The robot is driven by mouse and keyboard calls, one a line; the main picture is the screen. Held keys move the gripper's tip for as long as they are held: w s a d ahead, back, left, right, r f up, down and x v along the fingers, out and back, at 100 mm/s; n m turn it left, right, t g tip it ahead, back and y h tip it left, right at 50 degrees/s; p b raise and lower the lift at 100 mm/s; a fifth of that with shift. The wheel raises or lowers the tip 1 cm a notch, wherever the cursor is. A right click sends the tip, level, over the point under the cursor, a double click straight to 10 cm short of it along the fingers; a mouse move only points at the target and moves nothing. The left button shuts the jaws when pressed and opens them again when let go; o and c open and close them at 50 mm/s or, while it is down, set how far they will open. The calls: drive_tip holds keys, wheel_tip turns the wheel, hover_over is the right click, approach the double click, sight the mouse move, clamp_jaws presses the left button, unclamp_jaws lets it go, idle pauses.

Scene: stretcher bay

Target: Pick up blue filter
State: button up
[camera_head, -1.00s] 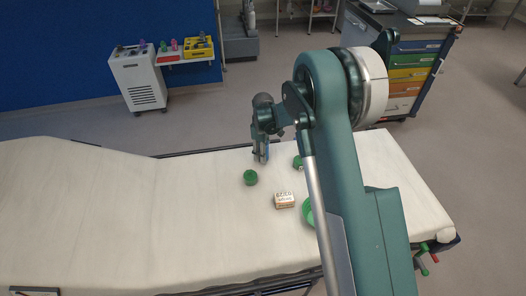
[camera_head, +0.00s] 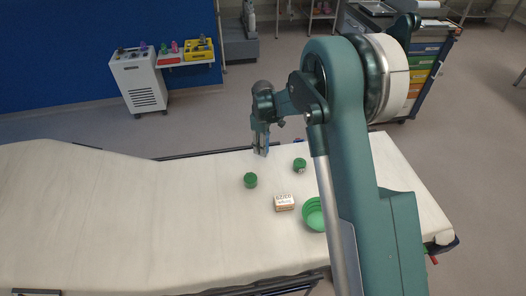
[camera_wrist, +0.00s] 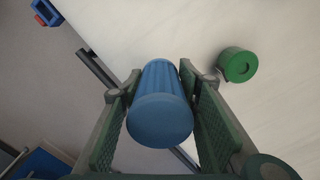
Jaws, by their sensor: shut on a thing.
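The blue filter (camera_wrist: 160,108) is a ribbed blue cylinder between the two green textured finger pads in the wrist view. My gripper (camera_head: 261,150) is shut on it and hangs over the far edge of the white stretcher (camera_head: 120,215). In the wrist view my gripper (camera_wrist: 160,100) has one pad on each side of the filter. The filter looks raised off the stretcher sheet. In the head view the filter is small and mostly hidden by the fingers.
A green cylinder (camera_head: 250,180), a second green item (camera_head: 299,164), a small labelled box (camera_head: 284,202) and a green bowl (camera_head: 314,214) sit on the stretcher. My arm partly covers the bowl. The left of the stretcher is clear. A white cabinet (camera_head: 144,90) stands behind.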

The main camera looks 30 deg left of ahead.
drive_tip(key=shift+r, duration=1.45)
